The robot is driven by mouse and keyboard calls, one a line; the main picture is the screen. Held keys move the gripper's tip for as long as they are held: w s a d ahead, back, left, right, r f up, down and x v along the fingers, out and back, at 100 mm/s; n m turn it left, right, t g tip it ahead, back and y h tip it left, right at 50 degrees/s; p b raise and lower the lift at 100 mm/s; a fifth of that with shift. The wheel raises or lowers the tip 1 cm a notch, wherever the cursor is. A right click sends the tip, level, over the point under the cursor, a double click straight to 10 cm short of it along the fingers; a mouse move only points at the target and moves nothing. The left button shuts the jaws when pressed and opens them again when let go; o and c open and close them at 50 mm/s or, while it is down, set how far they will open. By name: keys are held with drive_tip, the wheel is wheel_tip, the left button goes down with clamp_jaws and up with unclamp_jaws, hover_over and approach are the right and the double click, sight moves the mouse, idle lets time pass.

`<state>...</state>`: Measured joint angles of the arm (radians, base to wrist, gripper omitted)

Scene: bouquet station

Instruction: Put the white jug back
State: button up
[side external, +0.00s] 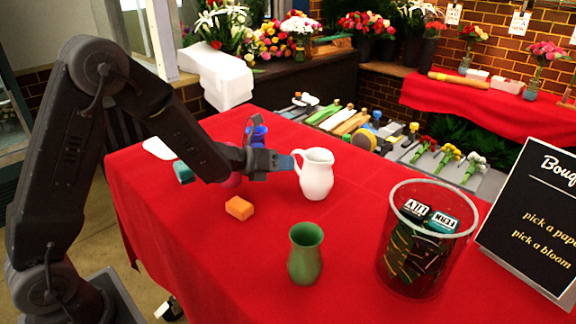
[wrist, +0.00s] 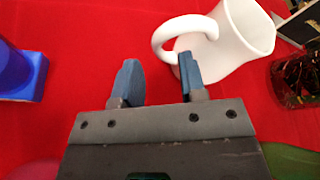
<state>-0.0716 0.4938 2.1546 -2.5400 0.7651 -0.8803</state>
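The white jug (side external: 315,174) stands upright on the red cloth, its handle on the side facing my gripper (side external: 284,163). In the wrist view the jug (wrist: 242,42) is at the upper right, with its handle pointing left. My gripper (wrist: 158,78) is open, its two blue fingers apart with only red cloth visible between them. The right fingertip overlaps the lower end of the handle in that view; I cannot tell whether it touches.
A green vase (side external: 305,254) and a clear bin (side external: 425,245) with labelled blocks stand in front. An orange block (side external: 239,208) lies left of the jug. A blue object (wrist: 22,75) is left in the wrist view. A black sign (side external: 535,215) stands at the right.

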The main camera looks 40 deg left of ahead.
wheel_tip(320, 180, up, 7)
drive_tip(key=s+d+r+m+g+h, duration=0.25)
drive_tip(key=s+d+r+m, duration=0.35)
drive_tip(key=m, duration=0.4)
drive_tip(key=s+d+r+m+g+h, duration=0.1)
drive_tip(key=s+d+r+m+g, duration=0.3)
drive_tip(key=s+m, duration=0.5)
drive_tip(key=s+a+f+m+y, duration=0.2)
drive_tip(key=s+m+y, duration=0.2)
drive_tip(key=s+m, duration=0.4)
drive_tip(key=s+a+f+m+y, duration=0.2)
drive_tip(key=s+m+y, duration=0.2)
drive_tip(key=s+m, duration=0.5)
drive_tip(key=m, duration=0.2)
drive_tip(key=shift+f+m+g, duration=0.3)
drive_tip(key=shift+f+g, duration=0.05)
drive_tip(key=shift+f, duration=0.05)
